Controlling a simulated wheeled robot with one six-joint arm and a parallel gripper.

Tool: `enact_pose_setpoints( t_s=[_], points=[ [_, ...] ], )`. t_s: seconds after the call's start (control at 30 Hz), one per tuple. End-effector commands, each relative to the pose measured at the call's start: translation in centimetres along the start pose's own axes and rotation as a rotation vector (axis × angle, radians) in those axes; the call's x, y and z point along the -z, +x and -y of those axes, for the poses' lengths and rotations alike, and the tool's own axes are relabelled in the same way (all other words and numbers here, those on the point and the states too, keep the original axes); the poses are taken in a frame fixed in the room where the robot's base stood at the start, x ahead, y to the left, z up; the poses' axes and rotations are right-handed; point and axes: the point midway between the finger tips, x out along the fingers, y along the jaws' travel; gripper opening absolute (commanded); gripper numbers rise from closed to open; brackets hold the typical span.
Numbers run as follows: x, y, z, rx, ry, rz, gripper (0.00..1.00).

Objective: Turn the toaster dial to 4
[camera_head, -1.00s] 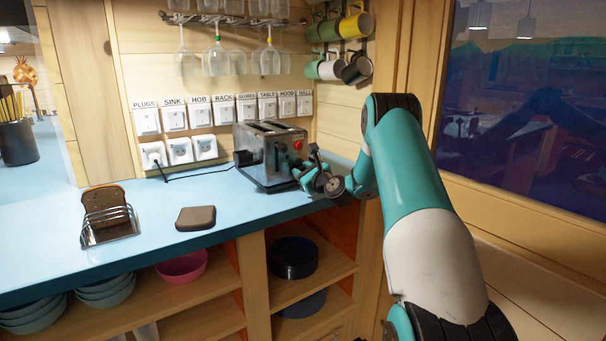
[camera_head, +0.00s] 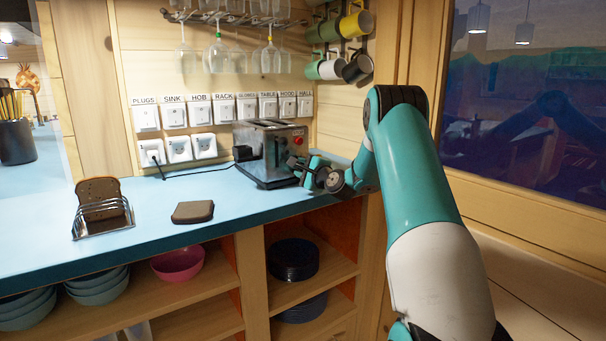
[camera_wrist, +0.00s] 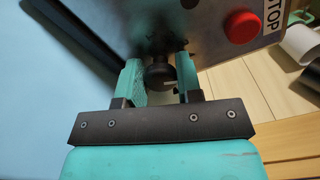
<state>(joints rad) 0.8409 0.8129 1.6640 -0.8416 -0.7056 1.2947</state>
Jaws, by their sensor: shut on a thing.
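The metal toaster (camera_head: 268,160) stands on the blue counter against the back wall. My gripper (camera_head: 296,168) is at its right end face. In the wrist view the black dial (camera_wrist: 159,76) sits between the two teal fingers of my gripper (camera_wrist: 159,82), which are shut on it. A small pale mark shows on the dial. The numbers around it cannot be read. A red button (camera_wrist: 241,27) with a STOP label (camera_wrist: 272,12) is on the same face, to the right of the dial. The button also shows in the head view (camera_head: 298,140).
A slice of bread (camera_head: 193,211) lies on the blue counter (camera_head: 150,225). A wire toast rack (camera_head: 103,222) holding bread stands to its left. Labelled switches (camera_head: 223,108) and sockets line the wall. Glasses and mugs (camera_head: 355,26) hang above. Bowls and plates fill the shelves below.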

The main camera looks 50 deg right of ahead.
Motion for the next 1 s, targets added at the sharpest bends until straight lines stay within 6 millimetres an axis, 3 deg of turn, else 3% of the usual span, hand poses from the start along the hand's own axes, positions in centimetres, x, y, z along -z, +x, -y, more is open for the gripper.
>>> enact_pose_setpoints(
  t_s=[0.73, 0.77, 0.87, 1.0],
  points=[
    [-0.03, -0.02, -0.19, -0.004, -0.089, 0.001, 0.09],
    [-0.03, -0.02, -0.19, -0.004, -0.089, 0.001, 0.35],
    [-0.02, -0.02, -0.17, -0.003, -0.089, 0.000, 0.58],
    [-0.01, -0.01, -0.12, -0.002, -0.089, 0.000, 0.58]
  ],
)
